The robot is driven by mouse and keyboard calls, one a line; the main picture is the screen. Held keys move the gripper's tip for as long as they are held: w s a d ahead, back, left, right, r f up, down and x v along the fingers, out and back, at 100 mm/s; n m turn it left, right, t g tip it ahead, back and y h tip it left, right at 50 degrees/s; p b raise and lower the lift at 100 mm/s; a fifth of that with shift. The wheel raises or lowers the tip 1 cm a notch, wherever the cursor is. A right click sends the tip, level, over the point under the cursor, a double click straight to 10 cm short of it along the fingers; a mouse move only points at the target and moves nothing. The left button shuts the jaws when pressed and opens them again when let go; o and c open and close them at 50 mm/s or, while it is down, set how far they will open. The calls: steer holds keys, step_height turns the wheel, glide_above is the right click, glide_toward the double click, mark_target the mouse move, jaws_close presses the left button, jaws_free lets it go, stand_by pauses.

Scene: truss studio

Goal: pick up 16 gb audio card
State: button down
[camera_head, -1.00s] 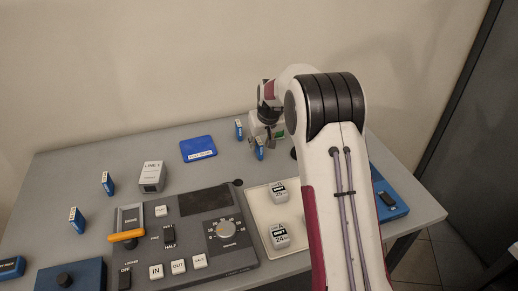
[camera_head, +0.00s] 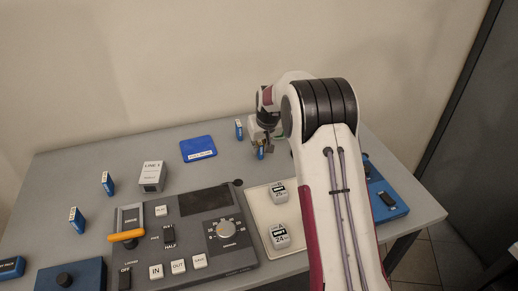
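Several small blue cards with pale labels stand upright on the grey table. One blue card (camera_head: 261,154) is right at my gripper (camera_head: 262,149), at the back of the table. Another blue card (camera_head: 239,129) stands just behind and to the left of it. Two more, a blue card (camera_head: 107,184) and a blue card (camera_head: 76,220), stand at the left. Their labels are too small to read, so I cannot tell which is the 16 GB one. My gripper's fingers are low around or beside the nearest card; whether they are closed on it is unclear.
A grey control panel (camera_head: 190,216) with an orange-handled lever fills the front middle. A pale tray (camera_head: 262,215) holds two labelled blocks. A blue pad (camera_head: 198,148), a LINE 1 block (camera_head: 152,177) and blue boxes (camera_head: 72,277) (camera_head: 388,200) stand around. My arm hides part of the right side.

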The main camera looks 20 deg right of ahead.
mark_target(259, 142)
steer(key=shift+r, duration=0.1)
stand_by(0.3)
steer(key=shift+r, duration=4.9)
steer(key=shift+a, duration=0.1)
